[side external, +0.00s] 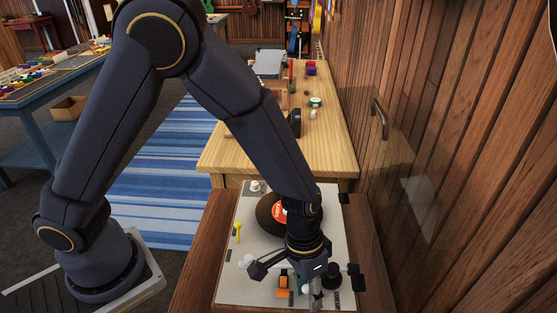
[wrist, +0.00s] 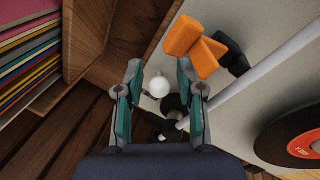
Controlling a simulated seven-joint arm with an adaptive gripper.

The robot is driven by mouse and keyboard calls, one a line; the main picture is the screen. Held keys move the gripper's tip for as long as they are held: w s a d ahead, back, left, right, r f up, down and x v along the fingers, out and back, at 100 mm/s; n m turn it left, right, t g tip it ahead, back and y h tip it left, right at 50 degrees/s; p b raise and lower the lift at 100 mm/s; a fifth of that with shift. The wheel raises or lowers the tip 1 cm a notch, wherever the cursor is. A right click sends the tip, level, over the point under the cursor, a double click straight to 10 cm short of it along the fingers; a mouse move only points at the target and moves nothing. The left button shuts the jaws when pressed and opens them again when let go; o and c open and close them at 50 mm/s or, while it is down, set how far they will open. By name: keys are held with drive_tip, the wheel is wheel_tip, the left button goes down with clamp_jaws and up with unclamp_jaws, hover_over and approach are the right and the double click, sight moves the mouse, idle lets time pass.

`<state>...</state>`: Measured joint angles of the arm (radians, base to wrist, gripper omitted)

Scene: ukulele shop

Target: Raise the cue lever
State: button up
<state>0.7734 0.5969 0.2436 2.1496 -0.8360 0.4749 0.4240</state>
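A turntable (side external: 230,275) with a pale deck carries a black record with a red label (side external: 278,208); the record also shows at right in the wrist view (wrist: 295,135). My gripper (wrist: 159,75) is open, its two teal-padded fingers pointing down over the deck's edge area. A white ball knob (wrist: 159,87) shows between the fingers, apart from both pads. An orange two-part piece (wrist: 195,45) lies just beyond the right finger and shows beside the gripper in the side view (side external: 283,286). I cannot tell which of these is the cue lever. A pale tonearm tube (wrist: 265,70) runs past the right finger.
A yellow lever (side external: 237,231) stands at the deck's left. A wooden table (side external: 250,150) with small objects lies behind. A wood-panelled wall (side external: 460,150) closes off the right. Record sleeves (wrist: 28,60) fill a shelf at left in the wrist view.

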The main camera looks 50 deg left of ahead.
clamp_jaws()
idle(0.3)
drive_tip(key=shift+d, duration=0.1)
drive_tip(key=shift+w+d, duration=0.1)
drive_tip(key=shift+d, duration=0.05)
drive_tip(key=shift+w+d+r+g+y, duration=0.1)
drive_tip(key=shift+w+g+y, duration=0.1)
drive_tip(key=shift+g+y, duration=0.85)
unclamp_jaws()
